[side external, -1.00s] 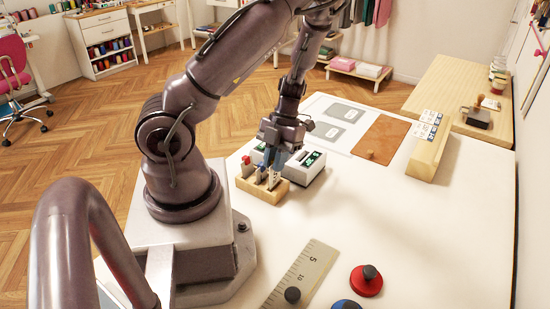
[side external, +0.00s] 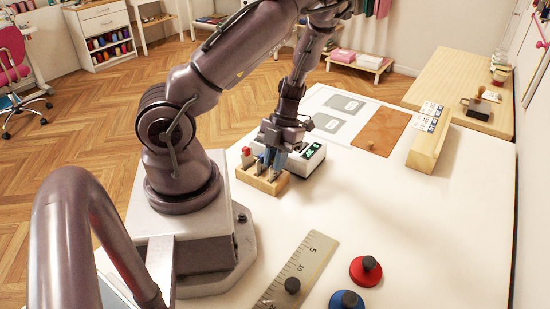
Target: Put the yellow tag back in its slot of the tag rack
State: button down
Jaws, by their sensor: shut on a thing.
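My gripper (side external: 273,164) is low over a small wooden block (side external: 258,182) on the white table. It is shut on a slim item at the block, mostly hidden by the fingers; I cannot tell what it is. Several upright items stand in the block, one with a red top (side external: 246,151). I cannot make out a yellow tag in this view.
A white device with a green display (side external: 312,151) stands close behind the block. A metal ruler (side external: 306,262), a red knobbed disc (side external: 365,271) and a blue one (side external: 346,301) lie in front. A brown sheet (side external: 381,132) lies left of the rack. The middle right of the table is clear.

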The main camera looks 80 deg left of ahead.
jog(key=c, duration=1)
grip_release()
jog(key=shift+c, duration=0.2)
jog(key=v, duration=1.3)
